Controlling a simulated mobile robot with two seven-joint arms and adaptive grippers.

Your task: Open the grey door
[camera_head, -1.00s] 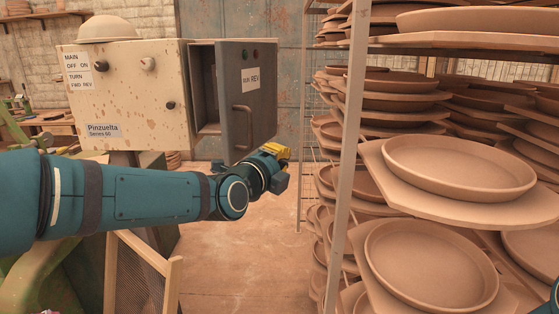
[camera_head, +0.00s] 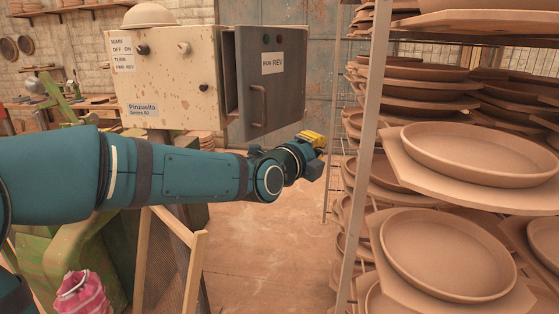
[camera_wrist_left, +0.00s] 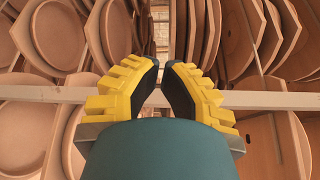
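The grey door (camera_head: 277,85) is on the right side of the speckled cream control box (camera_head: 168,80). It stands ajar, with a dark gap between it and the box. It has a grey handle (camera_head: 258,105) and a label reading REV. My left gripper (camera_head: 316,141), with yellow fingers, is below and right of the door, apart from it. The left wrist view shows its fingers (camera_wrist_left: 161,68) with a narrow empty gap between them, pointing at the shelves. My right gripper is not in view.
A rack (camera_head: 371,130) loaded with clay plates fills the right side, close to my left gripper. A wooden frame with mesh (camera_head: 195,262) stands below my left arm. Bare floor (camera_head: 275,250) lies between the frame and rack.

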